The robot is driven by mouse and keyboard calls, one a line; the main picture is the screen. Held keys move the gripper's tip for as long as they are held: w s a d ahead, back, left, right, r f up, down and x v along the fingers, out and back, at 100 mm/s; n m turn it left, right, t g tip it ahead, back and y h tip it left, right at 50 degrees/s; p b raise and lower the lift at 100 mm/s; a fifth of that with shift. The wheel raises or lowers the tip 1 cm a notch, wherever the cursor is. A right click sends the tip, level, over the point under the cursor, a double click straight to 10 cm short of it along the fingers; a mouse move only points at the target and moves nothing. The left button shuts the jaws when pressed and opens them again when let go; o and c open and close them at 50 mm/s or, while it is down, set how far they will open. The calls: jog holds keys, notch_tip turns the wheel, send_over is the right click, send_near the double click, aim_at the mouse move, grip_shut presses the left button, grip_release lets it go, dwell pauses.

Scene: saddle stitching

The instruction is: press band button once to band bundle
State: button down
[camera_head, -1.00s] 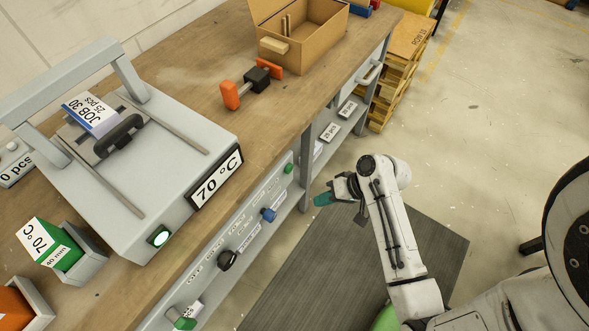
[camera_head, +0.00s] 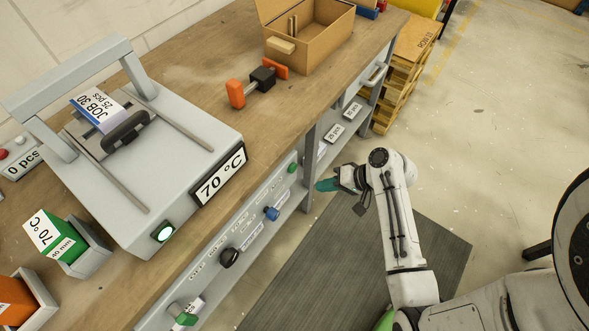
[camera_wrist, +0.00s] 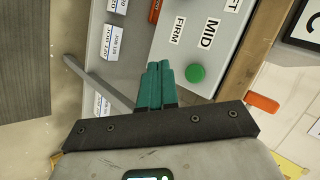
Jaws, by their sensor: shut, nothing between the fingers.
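The bundle (camera_head: 98,112), labelled JOB 30, 25 pcs, lies in the grey banding machine (camera_head: 180,165) on the bench, under a black clamp (camera_head: 128,130). The machine front has a 70 °C display and a glowing pale-green button (camera_head: 163,233). No button is readably labelled "band". My gripper (camera_head: 322,185) has teal fingers, is shut and empty, and hangs in front of the bench, right of a green button (camera_head: 292,168) on the bench front. In the wrist view, the shut fingers (camera_wrist: 155,84) point towards the panel, with a green button (camera_wrist: 195,73) just right of their tips; contact is not visible.
The bench front (camera_head: 240,230) carries blue, black and green knobs. A shelf with labelled slots (camera_head: 334,132) lies below. A cardboard box (camera_head: 310,40) and an orange-and-black clamp (camera_head: 260,82) stand on the bench. Floor beside the mat is clear.

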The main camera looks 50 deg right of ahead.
jog(key=w+b, duration=0.1)
jog(key=w, duration=0.5)
jog(key=shift+w, duration=0.15)
jog(key=shift+w+a, duration=0.15)
jog(key=shift+w, duration=0.75)
dwell(2.6)
jog(key=shift+s, duration=0.1)
dwell(0.3)
jog(key=shift+s+p, duration=0.6)
jog(key=shift+s, duration=0.2)
jog(key=s+p, duration=0.2)
jog(key=s, duration=0.3)
